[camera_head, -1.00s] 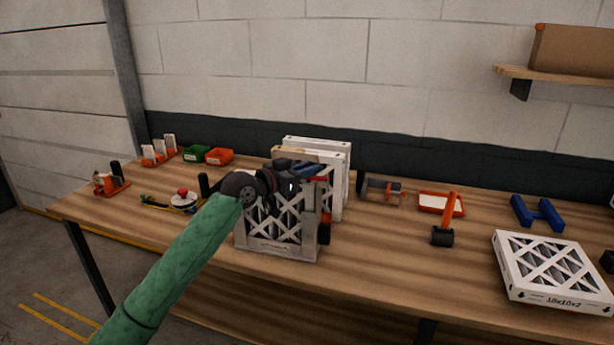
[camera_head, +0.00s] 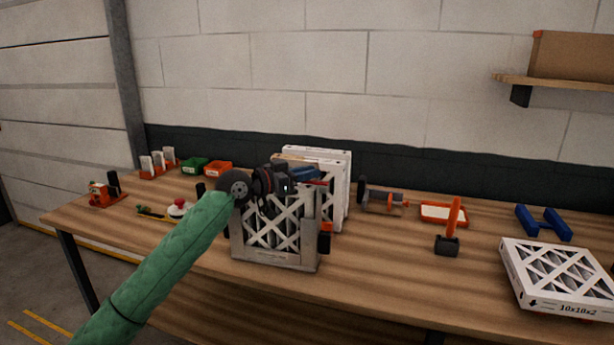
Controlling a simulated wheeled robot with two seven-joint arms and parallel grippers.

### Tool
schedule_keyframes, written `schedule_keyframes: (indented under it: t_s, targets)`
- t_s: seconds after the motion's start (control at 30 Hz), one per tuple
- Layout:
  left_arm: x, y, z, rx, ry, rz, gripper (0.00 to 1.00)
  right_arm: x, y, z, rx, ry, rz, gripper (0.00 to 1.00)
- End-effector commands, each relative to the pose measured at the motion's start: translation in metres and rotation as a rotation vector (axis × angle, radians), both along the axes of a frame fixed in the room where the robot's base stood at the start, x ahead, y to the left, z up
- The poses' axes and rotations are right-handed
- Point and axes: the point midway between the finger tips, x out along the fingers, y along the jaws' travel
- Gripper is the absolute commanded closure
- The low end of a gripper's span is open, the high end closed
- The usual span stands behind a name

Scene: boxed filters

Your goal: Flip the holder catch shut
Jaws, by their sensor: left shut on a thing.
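The grey holder (camera_head: 275,262) stands on the bench with a white lattice-faced filter (camera_head: 268,232) upright in it. A red piece, which looks like the holder catch (camera_head: 319,183), shows at the holder's top right. My left gripper (camera_head: 306,180) reaches over the holder's top edge from the left and is shut at this red piece. The dark gripper body hides most of the catch, so its exact angle cannot be told. An orange and black fitting (camera_head: 325,237) sits on the holder's right side. My right gripper is not in view.
White boxed filters (camera_head: 340,165) stand close behind the holder. A roller-like tool (camera_head: 382,198), an orange tray (camera_head: 443,213), an orange-handled tool (camera_head: 449,237), a blue stand (camera_head: 543,222) and a flat filter (camera_head: 562,272) lie to the right. Bench front is clear.

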Motion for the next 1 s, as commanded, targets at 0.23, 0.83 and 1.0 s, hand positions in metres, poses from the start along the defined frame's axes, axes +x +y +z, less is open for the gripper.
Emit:
schedule_keyframes:
  t_s: [0.23,0.83,1.0]
  targets:
    - [0.0,0.0,0.0,-0.001,0.0,0.001,0.65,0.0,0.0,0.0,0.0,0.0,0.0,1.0]
    - [-0.019,0.035,-0.004,0.001,0.0,0.003,0.65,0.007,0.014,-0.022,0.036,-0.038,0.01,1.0]
    - [-0.031,0.055,-0.002,0.0,-0.001,0.002,0.65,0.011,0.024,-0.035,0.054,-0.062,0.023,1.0]
